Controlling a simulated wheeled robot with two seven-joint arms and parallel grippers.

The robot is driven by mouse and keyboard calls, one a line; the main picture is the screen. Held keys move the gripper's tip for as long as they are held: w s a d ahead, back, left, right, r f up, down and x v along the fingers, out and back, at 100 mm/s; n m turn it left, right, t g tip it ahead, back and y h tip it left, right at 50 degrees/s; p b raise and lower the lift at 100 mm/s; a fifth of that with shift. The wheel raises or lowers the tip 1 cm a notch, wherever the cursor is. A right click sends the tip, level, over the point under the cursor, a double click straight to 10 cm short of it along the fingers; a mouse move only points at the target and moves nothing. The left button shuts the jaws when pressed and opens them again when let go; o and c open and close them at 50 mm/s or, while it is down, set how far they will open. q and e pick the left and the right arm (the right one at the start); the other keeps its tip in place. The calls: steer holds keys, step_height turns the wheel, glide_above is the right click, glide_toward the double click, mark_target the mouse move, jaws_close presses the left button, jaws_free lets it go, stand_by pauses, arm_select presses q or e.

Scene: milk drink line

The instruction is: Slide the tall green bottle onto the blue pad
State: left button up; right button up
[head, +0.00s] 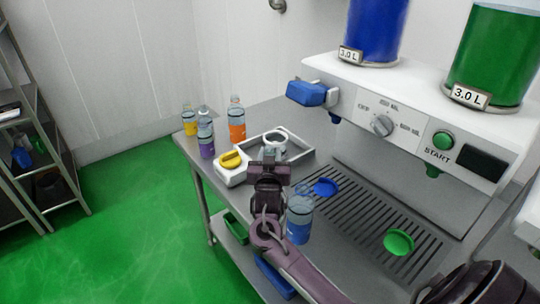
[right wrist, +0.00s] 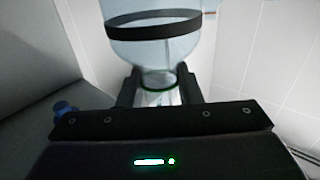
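My right gripper (head: 268,168) is above the table's left part, beside the white tray; its fingertips are hard to make out from the head. In the right wrist view its fingers (right wrist: 159,85) stand apart, with the narrow part of a clear vessel (right wrist: 155,50) between them. That vessel has a black band and a thin dark green ring. Whether the fingers touch it is unclear. I cannot identify a tall green bottle for certain. A clear bottle with blue contents (head: 300,222) stands partly behind my arm. The blue pad (head: 325,187) lies bare on the grate. My left gripper is out of view.
A green pad (head: 398,242) lies nearer on the dark grate (head: 366,220). The white dispenser (head: 400,105) stands behind it.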

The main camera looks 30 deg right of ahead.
steer(key=c, duration=0.5)
steer(key=shift+s+d+p, duration=0.1)
steer(key=shift+d+p, duration=0.2)
steer(key=shift+p, duration=0.3)
stand_by(0.6)
steer(key=o, duration=1)
